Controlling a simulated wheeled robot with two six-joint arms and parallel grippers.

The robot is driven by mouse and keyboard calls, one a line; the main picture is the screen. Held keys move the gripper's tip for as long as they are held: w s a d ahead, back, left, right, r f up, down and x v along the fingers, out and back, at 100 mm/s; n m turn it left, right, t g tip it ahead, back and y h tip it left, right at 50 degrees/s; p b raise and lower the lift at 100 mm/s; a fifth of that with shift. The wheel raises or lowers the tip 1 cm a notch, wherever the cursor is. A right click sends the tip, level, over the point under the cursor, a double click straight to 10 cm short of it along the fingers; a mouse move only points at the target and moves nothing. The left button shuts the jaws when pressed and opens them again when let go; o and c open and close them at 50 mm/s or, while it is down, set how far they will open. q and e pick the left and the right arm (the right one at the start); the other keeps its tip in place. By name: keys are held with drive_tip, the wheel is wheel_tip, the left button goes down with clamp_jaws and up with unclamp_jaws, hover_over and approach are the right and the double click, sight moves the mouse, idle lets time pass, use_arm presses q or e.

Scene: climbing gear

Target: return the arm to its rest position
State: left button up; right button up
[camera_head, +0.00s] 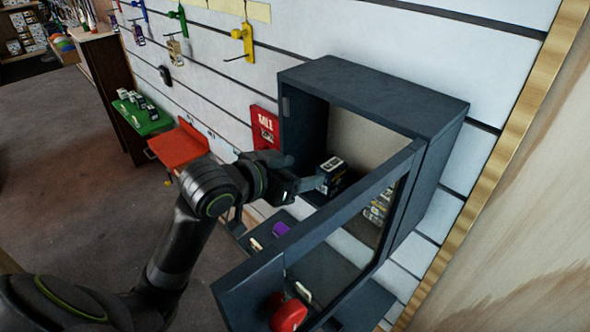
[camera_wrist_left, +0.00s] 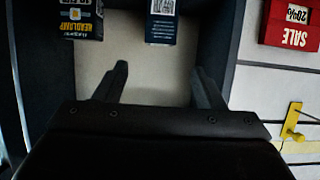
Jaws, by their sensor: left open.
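My left gripper (camera_head: 308,184) reaches into the open dark grey cabinet (camera_head: 385,90) on the wall. In the left wrist view its two fingers (camera_wrist_left: 160,72) are apart, with only the pale cabinet surface between them. A small dark box with a white label (camera_head: 333,172) stands in the cabinet just beyond the fingertips. In the left wrist view a labelled box (camera_wrist_left: 162,22) lies ahead of the gap between the fingers, and a headlamp box (camera_wrist_left: 82,18) is ahead to the left. My right gripper is not in view.
The cabinet's glass-paned door (camera_head: 316,222) stands open close to my left arm, with a red round part (camera_head: 288,313) near its lower corner. A red sale sign (camera_head: 265,128) and an orange tray (camera_head: 180,147) are left of the cabinet. The floor (camera_head: 60,190) at left is clear.

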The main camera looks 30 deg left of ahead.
use_arm(q)
drive_tip(key=shift+s+r, duration=0.1)
drive_tip(key=shift+s, duration=0.15)
idle(0.3)
drive_tip(key=s+a+f+n+g+y, duration=0.1)
drive_tip(key=s+a+f+g+y, duration=0.15)
drive_tip(key=s+f, duration=0.4)
drive_tip(key=s+a+f+n+g+y, duration=0.1)
drive_tip(key=s+a+f+n, duration=0.15)
drive_tip(key=f, duration=0.75)
drive_tip(key=s+a+f+n+g+y, duration=0.1)
drive_tip(key=s+a+f+g, duration=0.15)
drive_tip(key=s+f, duration=0.45)
drive_tip(key=s+a+f+g+y, duration=0.1)
drive_tip(key=s+f+g+y, duration=0.15)
drive_tip(key=s, duration=0.85)
wheel_tip(320, 180, down, 26)
drive_tip(key=a+g+h, duration=0.1)
drive_tip(key=a+g, duration=0.1)
drive_tip(key=s+d+f+g, duration=0.1)
drive_tip(key=s+f, duration=1.3)
drive_tip(key=f, duration=0.1)
drive_tip(key=shift+d+f, duration=0.2)
drive_tip(key=shift+d, duration=0.05)
